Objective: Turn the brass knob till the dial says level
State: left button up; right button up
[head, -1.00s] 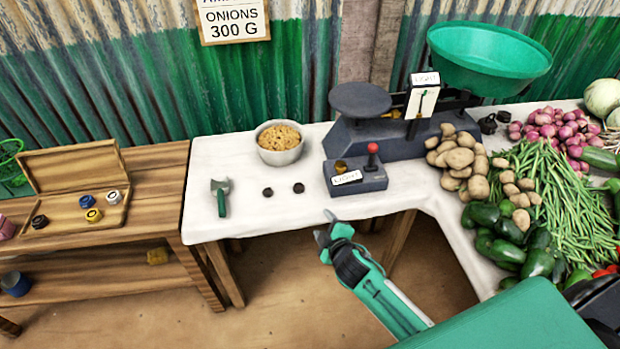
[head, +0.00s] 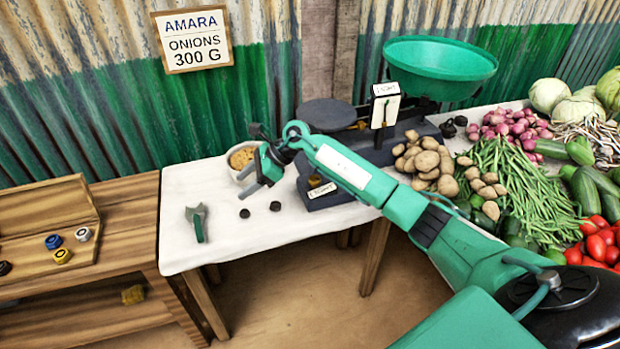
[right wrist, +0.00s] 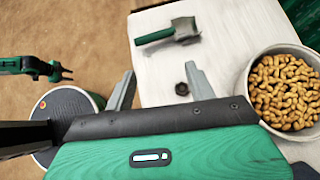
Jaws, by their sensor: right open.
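The brass knob (head: 314,181) sits on a small dark box (head: 332,200) with a white label, in front of the balance. My right forearm crosses over this box and hides part of it. The dial (head: 385,110) is a white card with a dark pointer on the balance (head: 411,142); the small sign above it seems to read LIGHT. My right gripper (head: 246,182) is open and empty, left of the knob, above the table near the bowl. It also shows in the right wrist view (right wrist: 161,88). My left gripper (right wrist: 64,71) shows small there, its jaws apart.
A bowl of peanuts (right wrist: 285,90), a green-handled scoop (head: 197,222) and two dark discs (head: 275,206) are on the white table (head: 240,240). Potatoes (head: 425,160) and other vegetables crowd the right. A wooden bench (head: 110,270) stands left.

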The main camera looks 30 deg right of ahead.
jog(key=w+d+r+n+g+h, duration=0.15)
jog(key=d+h, duration=0.25)
jog(key=d, duration=0.5)
jog(key=g+h, duration=0.2)
jog(key=h, duration=0.3)
send_near(315, 178)
jog(key=shift+n, duration=0.35)
jog(key=f, duration=0.8)
jog(key=shift+a+f+p, duration=0.1)
jog(key=shift+a+p, duration=0.1)
jog(key=shift+p, duration=0.2)
pick_arm(q)
jog(key=s+a+f, duration=0.2)
jog(key=s+f, duration=0.4)
jog(key=f, duration=0.1)
jog(key=shift+s+a+f, duration=0.3)
jog(key=shift+s+a, duration=0.05)
jog(key=shift+a, duration=0.05)
pick_arm(e)
jog(key=shift+f, duration=0.25)
pick_arm(q)
jog(key=shift+w, duration=0.1)
pick_arm(e)
jog(key=c, duration=1)
